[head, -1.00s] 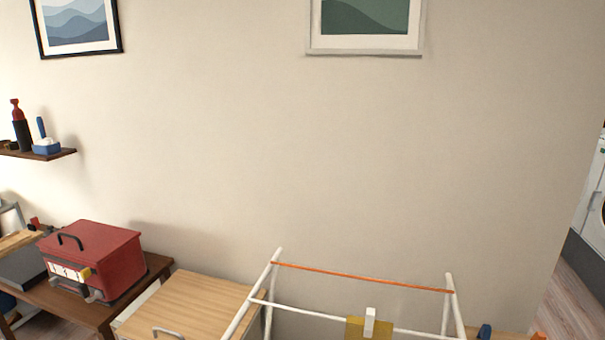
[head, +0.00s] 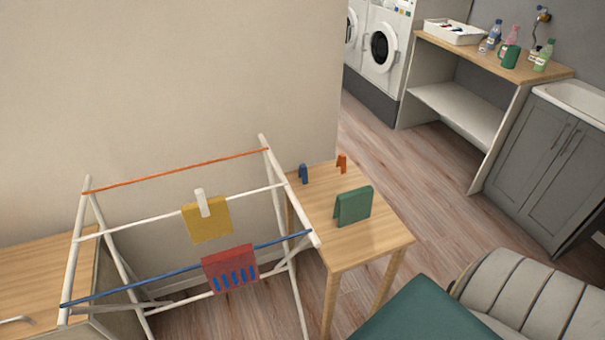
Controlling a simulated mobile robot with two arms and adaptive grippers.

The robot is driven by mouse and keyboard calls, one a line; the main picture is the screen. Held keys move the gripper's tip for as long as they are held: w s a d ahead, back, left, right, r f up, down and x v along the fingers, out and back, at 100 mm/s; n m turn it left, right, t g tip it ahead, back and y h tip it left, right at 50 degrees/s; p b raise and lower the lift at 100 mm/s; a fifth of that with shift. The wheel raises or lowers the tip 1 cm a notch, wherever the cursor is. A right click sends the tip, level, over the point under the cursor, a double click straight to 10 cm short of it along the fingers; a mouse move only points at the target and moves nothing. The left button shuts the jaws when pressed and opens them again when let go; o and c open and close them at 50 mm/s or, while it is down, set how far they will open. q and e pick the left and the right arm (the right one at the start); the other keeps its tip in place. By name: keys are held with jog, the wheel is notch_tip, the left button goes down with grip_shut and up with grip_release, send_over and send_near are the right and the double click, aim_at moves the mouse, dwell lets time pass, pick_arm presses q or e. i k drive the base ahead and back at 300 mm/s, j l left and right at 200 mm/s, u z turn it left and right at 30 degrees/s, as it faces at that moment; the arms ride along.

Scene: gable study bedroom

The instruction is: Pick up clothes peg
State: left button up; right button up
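A blue clothes peg (head: 303,174) stands at the back left of a small wooden side table (head: 375,246). An orange clothes peg (head: 342,163) stands near the table's back edge, to the right of the blue one. A white peg (head: 202,203) sits over a yellow cloth (head: 207,222) on the drying rack's white bar. Neither of my grippers is in the head view.
The white drying rack (head: 82,222) stands left of the table, with a red cloth (head: 231,270) on its blue bar. A folded green item (head: 353,206) stands on the table. A grey chair (head: 515,290) and green surface (head: 425,312) are at lower right.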

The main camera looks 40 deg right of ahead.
aim_at(302, 168)
jog(key=i+l+z, duration=0.1)
jog(key=z, duration=0.3)
jog(key=i+z, duration=0.55)
jog(key=z, duration=0.25)
